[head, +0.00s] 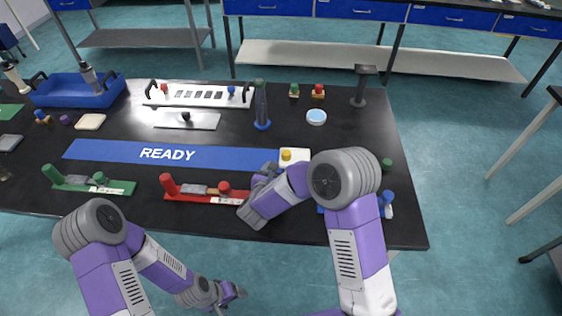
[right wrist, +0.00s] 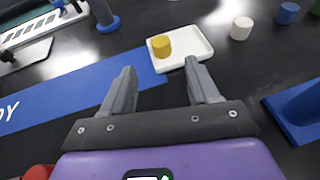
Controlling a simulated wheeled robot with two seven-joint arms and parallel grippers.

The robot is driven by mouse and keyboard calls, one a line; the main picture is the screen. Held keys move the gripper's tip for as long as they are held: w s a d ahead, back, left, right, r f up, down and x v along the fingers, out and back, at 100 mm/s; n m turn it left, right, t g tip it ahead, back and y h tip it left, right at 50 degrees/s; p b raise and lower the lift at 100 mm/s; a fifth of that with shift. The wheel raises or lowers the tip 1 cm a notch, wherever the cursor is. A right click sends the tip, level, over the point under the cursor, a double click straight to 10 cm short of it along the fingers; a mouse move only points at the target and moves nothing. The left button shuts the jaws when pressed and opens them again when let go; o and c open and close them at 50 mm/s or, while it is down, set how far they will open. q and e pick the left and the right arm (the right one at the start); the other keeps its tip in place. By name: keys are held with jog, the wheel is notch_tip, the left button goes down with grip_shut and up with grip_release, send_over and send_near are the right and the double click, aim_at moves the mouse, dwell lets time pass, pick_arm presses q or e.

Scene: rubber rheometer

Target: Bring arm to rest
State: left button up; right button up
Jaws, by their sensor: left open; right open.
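My left gripper (head: 238,291) is open and empty, low in front of the table over the floor in the head view. My right gripper (head: 266,173) is over the table between the red fixture (head: 205,192) and the white tray (head: 303,155); my own arm partly hides it. In the right wrist view its two fingers (right wrist: 160,66) are apart with nothing between them. The white tray (right wrist: 190,46) with a yellow cylinder (right wrist: 160,45) lies just beyond the fingertips, apart from them.
The black table (head: 350,120) holds a blue READY strip (head: 110,150), a green fixture (head: 95,185), a blue bin (head: 75,97), a white slotted rack (head: 200,95) and a blue post (head: 262,110). Small cylinders stand right of the tray. The floor in front is clear.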

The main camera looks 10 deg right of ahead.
jog(key=shift+v, duration=0.85)
